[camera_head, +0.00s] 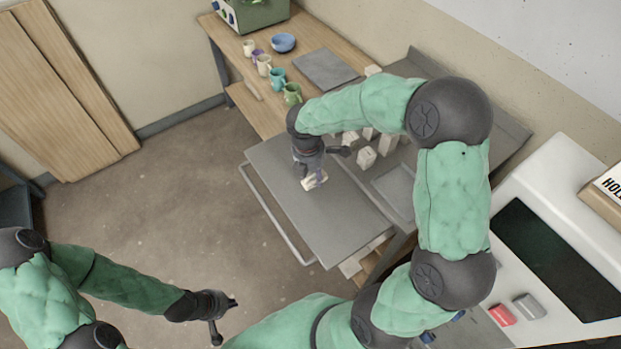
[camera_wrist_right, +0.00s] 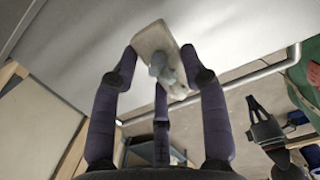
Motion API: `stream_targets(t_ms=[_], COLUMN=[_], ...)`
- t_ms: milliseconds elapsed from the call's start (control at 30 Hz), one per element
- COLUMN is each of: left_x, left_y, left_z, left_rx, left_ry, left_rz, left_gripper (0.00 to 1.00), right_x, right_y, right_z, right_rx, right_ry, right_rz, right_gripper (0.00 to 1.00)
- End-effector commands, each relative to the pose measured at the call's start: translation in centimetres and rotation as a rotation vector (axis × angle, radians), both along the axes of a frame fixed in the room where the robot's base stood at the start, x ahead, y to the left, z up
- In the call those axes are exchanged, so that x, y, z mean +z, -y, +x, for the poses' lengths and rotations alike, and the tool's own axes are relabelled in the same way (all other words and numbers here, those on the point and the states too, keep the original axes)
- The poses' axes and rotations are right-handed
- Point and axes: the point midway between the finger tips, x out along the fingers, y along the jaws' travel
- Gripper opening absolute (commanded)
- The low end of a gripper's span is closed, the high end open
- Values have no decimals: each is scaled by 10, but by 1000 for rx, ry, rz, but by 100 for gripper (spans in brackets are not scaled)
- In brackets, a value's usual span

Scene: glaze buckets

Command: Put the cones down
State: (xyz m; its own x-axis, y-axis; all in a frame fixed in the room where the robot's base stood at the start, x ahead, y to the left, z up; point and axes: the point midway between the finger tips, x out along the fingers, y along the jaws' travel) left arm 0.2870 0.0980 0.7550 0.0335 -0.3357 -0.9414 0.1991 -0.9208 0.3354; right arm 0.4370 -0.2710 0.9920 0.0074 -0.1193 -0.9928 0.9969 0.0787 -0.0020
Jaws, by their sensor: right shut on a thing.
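The cones show in the right wrist view as small grey-blue upright shapes (camera_wrist_right: 166,72) on a pale slab (camera_wrist_right: 152,40). My right gripper (camera_head: 312,176) is shut on this cone piece, whose pale end also shows in the head view (camera_head: 317,182). It holds the piece over the grey metal surface (camera_head: 338,222) with a rail along its side. I cannot tell whether the piece touches that surface. My left gripper (camera_head: 226,317) is open and empty at the lower left, over the floor, away from the cones.
Several pale blocks (camera_head: 367,158) stand on the grey surface behind my right arm. Mugs (camera_head: 264,65) and a blue bowl (camera_head: 283,42) stand on a wooden table (camera_head: 315,38) at the back. A white machine (camera_head: 560,220) is at the right. The metal surface's front is clear.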

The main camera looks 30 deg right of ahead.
Motion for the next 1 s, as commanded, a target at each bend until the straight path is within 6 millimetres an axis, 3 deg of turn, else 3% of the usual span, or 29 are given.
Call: stream_targets(t_ms=[33, 200, 433, 667, 1000], left_x=[-4, -8, -10, -21, -21], left_y=[0, 0, 0, 0, 0], left_z=[0, 0, 0, 0, 0], left_rx=[0, 0, 0, 0, 0], left_ry=[0, 0, 0, 0, 0], left_rz=[0, 0, 0, 0, 0], left_gripper=[0, 0, 0, 0, 0], right_x=[-11, -27, -37, -68, -71], right_y=[2, 6, 9, 10, 10], right_z=[6, 21, 29, 32, 32], right_rx=[0, -1, -1, 0, -1], right_ry=[-2, 0, 0, 0, 1], right_rz=[0, 0, 0, 0, -1], right_gripper=[11, 11, 11, 11, 11])
